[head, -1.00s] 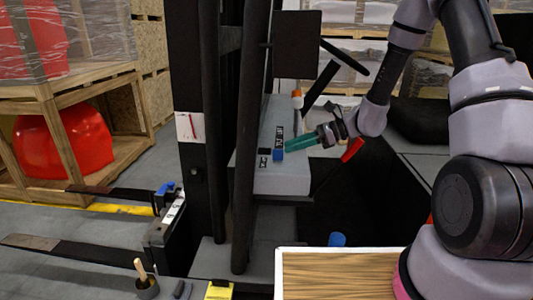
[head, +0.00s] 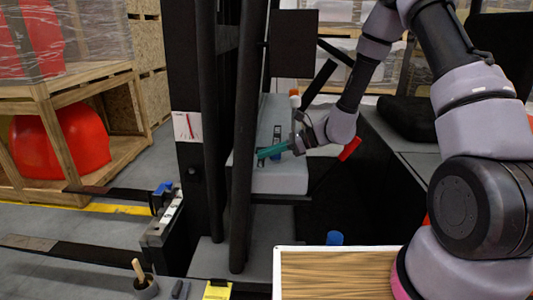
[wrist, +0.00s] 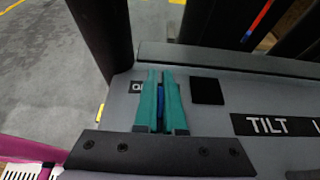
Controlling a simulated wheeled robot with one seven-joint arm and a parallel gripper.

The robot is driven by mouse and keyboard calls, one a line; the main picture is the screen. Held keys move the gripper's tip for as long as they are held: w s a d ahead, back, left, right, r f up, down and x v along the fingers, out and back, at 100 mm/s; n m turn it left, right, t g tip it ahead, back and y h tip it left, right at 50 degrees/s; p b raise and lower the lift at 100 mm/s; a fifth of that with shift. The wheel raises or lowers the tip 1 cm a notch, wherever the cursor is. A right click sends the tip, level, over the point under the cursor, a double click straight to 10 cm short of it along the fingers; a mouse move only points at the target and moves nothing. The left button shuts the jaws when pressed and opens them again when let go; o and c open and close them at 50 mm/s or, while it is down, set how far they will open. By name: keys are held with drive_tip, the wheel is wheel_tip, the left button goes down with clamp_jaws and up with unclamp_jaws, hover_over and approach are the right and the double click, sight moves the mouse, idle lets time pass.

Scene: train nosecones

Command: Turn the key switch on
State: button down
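The key switch, a small blue piece, shows as a narrow blue strip (wrist: 161,105) between my fingers in the wrist view. In the head view a bit of blue (head: 275,155) shows beside the fingertips, mostly covered. My gripper (head: 268,153) has teal fingers and is at the grey control panel (head: 280,180). In the wrist view the fingers (wrist: 161,78) stand on both sides of the blue piece with a narrow gap. I cannot tell if they press on it.
A black square (wrist: 207,91) and a "TILT" label (wrist: 268,125) lie right of the fingers on the panel. A dark mast post (head: 245,130) stands close left of the panel. An orange-topped knob (head: 294,96) rises behind my gripper.

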drive_tip(key=shift+m+t, duration=0.3)
drive_tip(key=shift+t, duration=0.1)
drive_tip(key=m+t, duration=0.2)
drive_tip(key=w+m+t+h, duration=0.1)
drive_tip(key=m+t, duration=0.1)
drive_tip(key=shift+d+t, duration=0.1)
drive_tip(key=shift+t, duration=0.3)
drive_tip(key=shift+w+d+m+t+h, duration=0.25)
drive_tip(key=shift+m+t+h, duration=0.5)
drive_tip(key=shift+m+t, duration=0.25)
drive_tip(key=shift+w+d+m+t+h, duration=0.1)
drive_tip(key=shift+w+m+t+h, duration=0.1)
drive_tip(key=shift+m+t+h, duration=0.75)
drive_tip(key=shift+m, duration=0.35)
drive_tip(key=c, duration=1)
unclamp_jaws()
drive_tip(key=shift+d, duration=0.1)
